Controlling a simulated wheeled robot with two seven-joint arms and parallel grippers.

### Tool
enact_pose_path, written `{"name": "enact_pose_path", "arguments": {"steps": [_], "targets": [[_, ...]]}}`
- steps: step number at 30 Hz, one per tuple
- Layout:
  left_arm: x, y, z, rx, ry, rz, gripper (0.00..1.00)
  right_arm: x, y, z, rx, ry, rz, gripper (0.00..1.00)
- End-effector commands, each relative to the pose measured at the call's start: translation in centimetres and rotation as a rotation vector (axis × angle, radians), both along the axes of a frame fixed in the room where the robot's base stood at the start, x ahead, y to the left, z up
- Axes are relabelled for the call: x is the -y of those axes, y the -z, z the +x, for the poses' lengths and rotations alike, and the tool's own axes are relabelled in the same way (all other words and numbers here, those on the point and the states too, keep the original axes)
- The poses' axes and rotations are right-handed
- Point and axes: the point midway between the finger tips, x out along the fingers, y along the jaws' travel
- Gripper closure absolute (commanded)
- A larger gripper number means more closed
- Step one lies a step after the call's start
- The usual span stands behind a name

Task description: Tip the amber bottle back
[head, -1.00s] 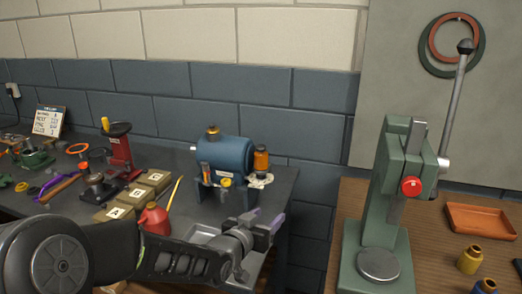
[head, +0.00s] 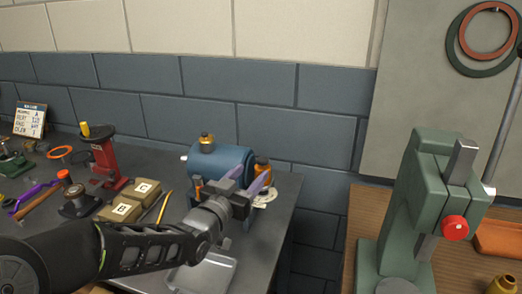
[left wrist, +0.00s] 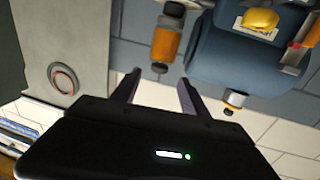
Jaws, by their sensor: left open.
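The amber bottle (head: 262,164) is at the right side of the blue casing (head: 222,162), partly hidden behind my left gripper in the head view. In the left wrist view the bottle (left wrist: 165,43) shows as an orange cylinder with a dark end, beside the blue casing (left wrist: 235,62). My left gripper (head: 250,178) is open and empty, in front of the bottle. In the left wrist view its fingertips (left wrist: 159,78) stand apart, with the bottle's dark end just beyond the gap. I cannot tell whether they touch it. My right gripper is not in view.
A green press (head: 425,200) stands on the wooden bench at right. A shallow metal tray (head: 205,274) lies below my left gripper. Lettered boxes (head: 120,209) and a red stand (head: 104,158) are to the left. The brick wall is behind the casing.

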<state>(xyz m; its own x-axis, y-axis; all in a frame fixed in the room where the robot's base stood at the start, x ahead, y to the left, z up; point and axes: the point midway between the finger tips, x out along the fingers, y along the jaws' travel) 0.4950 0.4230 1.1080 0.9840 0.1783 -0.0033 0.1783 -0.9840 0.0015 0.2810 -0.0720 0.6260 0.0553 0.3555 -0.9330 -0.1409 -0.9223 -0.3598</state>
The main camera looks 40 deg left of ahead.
Motion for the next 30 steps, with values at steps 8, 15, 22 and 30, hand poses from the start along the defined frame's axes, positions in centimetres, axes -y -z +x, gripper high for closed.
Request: {"name": "enact_pose_path", "arguments": {"steps": [8,15,22,30], "targets": [[0.0,0.0,0.0,0.000,0.000,0.000,0.48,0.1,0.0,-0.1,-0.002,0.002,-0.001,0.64],[-0.1,0.0,0.6,-0.002,0.001,0.000,0.48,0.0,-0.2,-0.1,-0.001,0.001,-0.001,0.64],[-0.5,-0.1,3.2,-0.004,0.002,0.000,0.48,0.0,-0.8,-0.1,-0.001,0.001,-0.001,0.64],[-1.2,-0.1,6.8,-0.002,0.001,0.002,0.48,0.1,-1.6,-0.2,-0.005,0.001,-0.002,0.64]]}}
